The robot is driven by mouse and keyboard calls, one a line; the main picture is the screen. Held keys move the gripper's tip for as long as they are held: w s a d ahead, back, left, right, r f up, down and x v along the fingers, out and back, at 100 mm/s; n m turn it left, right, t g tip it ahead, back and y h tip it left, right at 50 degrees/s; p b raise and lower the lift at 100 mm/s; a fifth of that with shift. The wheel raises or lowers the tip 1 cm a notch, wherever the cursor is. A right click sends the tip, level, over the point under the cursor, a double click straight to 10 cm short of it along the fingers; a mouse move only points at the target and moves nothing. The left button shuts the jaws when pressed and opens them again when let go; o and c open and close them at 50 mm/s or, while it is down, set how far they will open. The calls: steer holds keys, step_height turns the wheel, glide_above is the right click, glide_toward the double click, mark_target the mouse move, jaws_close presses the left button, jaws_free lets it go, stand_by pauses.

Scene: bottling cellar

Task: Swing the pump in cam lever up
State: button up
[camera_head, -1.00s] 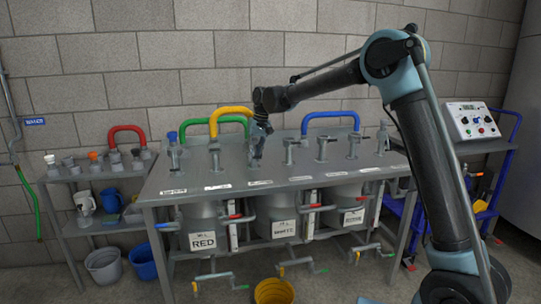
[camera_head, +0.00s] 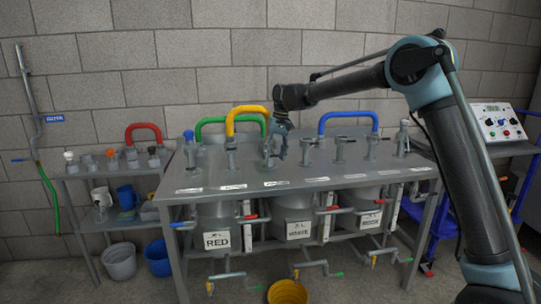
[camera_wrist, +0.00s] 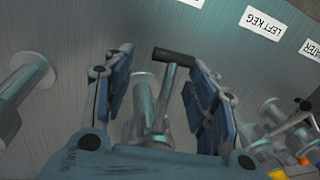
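A steel fitting with a cam lever (camera_wrist: 172,57), tipped with a black grip, stands between my fingers in the wrist view. Its stem and round base (camera_wrist: 145,115) show lower down between the pads. My gripper (camera_wrist: 160,75) is open, with one blue finger on each side of the fitting. I cannot tell whether either pad touches it. In the head view my gripper (camera_head: 278,148) points down over this fitting at the steel bench (camera_head: 225,178), right of the yellow hose (camera_head: 232,118). The label of this fitting is not readable, so I cannot tell whether it is the pump in.
Several similar lever posts line the bench, such as one to the right (camera_head: 339,150). Labels "LEFT KEG" (camera_wrist: 264,24) and "WATER" (camera_wrist: 311,50) show in the wrist view. A neighbouring fitting (camera_wrist: 285,120) is close on the right. A blue hose (camera_head: 348,115) arches behind.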

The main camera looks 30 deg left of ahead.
steer(key=shift+s+a+r, duration=0.1)
steer(key=shift+s+a, duration=0.1)
steer(key=shift+r, duration=0.55)
step_height(320, 180, up, 10)
steer(key=w+d, duration=0.1)
steer(key=shift+w+d+r, duration=0.25)
steer(key=shift+w+d, duration=0.1)
steer(key=shift+d, duration=0.05)
